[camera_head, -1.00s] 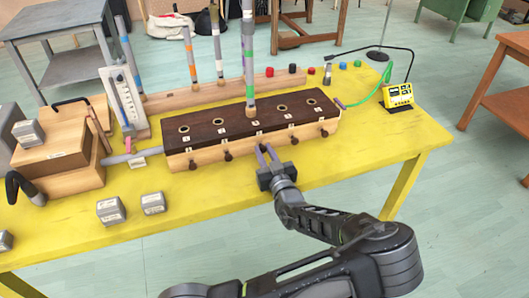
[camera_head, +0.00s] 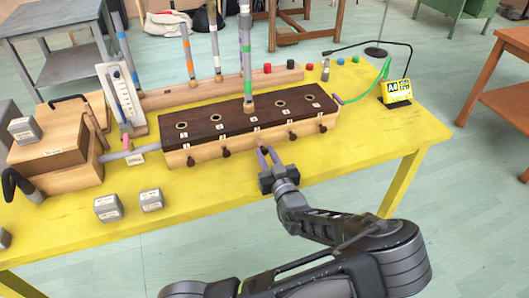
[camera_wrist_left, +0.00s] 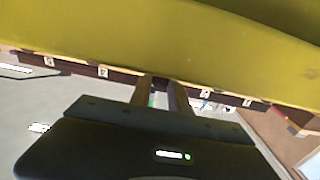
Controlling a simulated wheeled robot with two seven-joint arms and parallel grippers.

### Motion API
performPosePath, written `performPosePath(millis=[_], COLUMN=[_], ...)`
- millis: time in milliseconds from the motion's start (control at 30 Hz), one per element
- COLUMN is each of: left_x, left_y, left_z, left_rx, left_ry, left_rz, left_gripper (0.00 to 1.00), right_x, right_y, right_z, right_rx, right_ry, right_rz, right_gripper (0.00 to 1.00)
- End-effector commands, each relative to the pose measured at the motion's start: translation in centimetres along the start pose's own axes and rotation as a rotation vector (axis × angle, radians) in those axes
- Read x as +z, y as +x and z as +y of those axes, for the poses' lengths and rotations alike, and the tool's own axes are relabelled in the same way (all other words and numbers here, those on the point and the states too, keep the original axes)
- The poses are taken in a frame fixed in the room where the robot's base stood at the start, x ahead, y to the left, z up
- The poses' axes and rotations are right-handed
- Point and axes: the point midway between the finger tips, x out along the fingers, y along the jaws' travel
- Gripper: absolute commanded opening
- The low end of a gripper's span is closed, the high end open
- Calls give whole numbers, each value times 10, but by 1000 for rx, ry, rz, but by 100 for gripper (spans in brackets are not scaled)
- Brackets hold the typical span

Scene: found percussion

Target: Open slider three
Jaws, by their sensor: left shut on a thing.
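A long wooden box (camera_head: 240,147) with a dark top stands on the yellow table. Several round holes and small white number labels run along its top, with slider knobs along its front. My left gripper (camera_head: 264,150) is at the middle of the front, its fingers shut on the knob of slider three, which they mostly hide. The left wrist view shows the two fingers (camera_wrist_left: 160,92) close together, with the table edge and labels beyond. A striped tube (camera_head: 247,65) stands upright in the middle hole. My right gripper is out of view.
A grey hose (camera_head: 130,154) joins the box to a wooden bellows block (camera_head: 55,160) on the left. Grey weights (camera_head: 108,208) lie at the front left. A yellow meter (camera_head: 396,92) reading "A4" stands at the right. The right front of the table is clear.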

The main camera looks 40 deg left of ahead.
Motion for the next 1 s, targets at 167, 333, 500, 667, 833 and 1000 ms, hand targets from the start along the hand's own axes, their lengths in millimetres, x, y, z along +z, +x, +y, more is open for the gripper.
performPosePath(millis=[167, 333, 500, 667, 833, 1000], left_x=[0, 0, 0, 0, 1, 1], left_y=[0, 0, 0, -2, -20, -49], left_z=[0, 0, 0, 0, 1, 1], left_rx=[0, 0, 0, 0, 2, 2], left_ry=[1, 1, 1, 0, -1, -1], left_rz=[0, 0, 0, -1, -1, -1], left_gripper=[30, 44, 44, 44, 44, 44], right_x=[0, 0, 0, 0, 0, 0], right_y=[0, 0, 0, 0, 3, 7], right_z=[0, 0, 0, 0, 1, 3], right_rx=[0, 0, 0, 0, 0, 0], right_ry=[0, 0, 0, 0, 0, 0], right_rz=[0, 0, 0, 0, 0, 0], right_gripper=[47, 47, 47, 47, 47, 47])
